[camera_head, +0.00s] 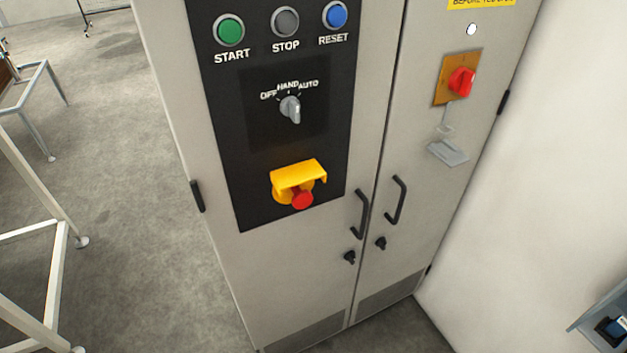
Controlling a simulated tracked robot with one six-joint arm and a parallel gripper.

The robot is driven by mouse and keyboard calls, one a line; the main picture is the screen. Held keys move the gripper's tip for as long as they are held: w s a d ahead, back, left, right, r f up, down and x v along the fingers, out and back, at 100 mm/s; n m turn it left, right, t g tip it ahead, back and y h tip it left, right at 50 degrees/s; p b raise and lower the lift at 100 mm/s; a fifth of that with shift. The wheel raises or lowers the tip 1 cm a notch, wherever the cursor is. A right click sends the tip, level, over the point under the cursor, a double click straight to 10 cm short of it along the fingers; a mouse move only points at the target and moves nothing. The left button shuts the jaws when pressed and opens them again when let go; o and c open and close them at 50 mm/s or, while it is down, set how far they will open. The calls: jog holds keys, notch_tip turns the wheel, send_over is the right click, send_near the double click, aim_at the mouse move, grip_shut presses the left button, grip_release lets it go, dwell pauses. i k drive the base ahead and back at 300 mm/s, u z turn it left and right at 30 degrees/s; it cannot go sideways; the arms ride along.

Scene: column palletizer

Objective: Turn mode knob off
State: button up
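The mode knob (291,109) is a small grey rotary switch on the black control panel (228,140) of a light grey cabinet. The labels OFF, HAND and AUTO run in an arc above it from left to right. Its grip stands roughly upright, tilted slightly; I cannot tell for certain which label it points at. Nothing touches or covers the knob. My gripper is not in view.
Green START (229,30), grey STOP (286,21) and blue RESET (335,14) buttons sit above the knob. A red emergency stop (302,199) under a yellow guard (300,173) sits below. A red switch (461,81) and black door handles (397,201) are to the right.

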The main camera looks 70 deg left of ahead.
aim_at(290, 107)
jog(key=u, duration=2.65)
